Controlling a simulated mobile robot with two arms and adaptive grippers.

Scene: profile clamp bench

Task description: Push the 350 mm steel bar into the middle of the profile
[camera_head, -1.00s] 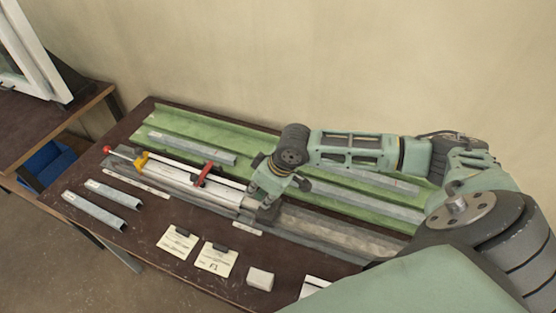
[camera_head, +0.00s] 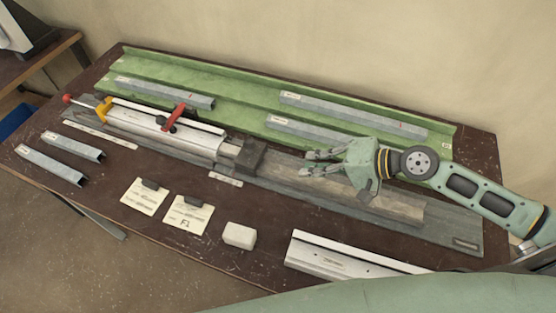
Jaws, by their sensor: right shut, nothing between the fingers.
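The white profile (camera_head: 165,132) lies in the clamp bench at the left, under a red clamp (camera_head: 173,116). A short grey metal end, apparently a steel bar (camera_head: 230,150), shows at the profile's right end, beside a dark block (camera_head: 250,156). How far it reaches inside is hidden. My right gripper (camera_head: 308,163) is shut and empty above the grey bench rail (camera_head: 400,207), to the right of the dark block and apart from it. My left gripper is out of view.
A green tray (camera_head: 240,110) behind holds several grey bars (camera_head: 350,113). Two short channels (camera_head: 48,164) lie front left. Paper cards (camera_head: 188,214), a white block (camera_head: 239,236) and another white profile (camera_head: 345,258) lie in front. The rail's right part is clear below my arm.

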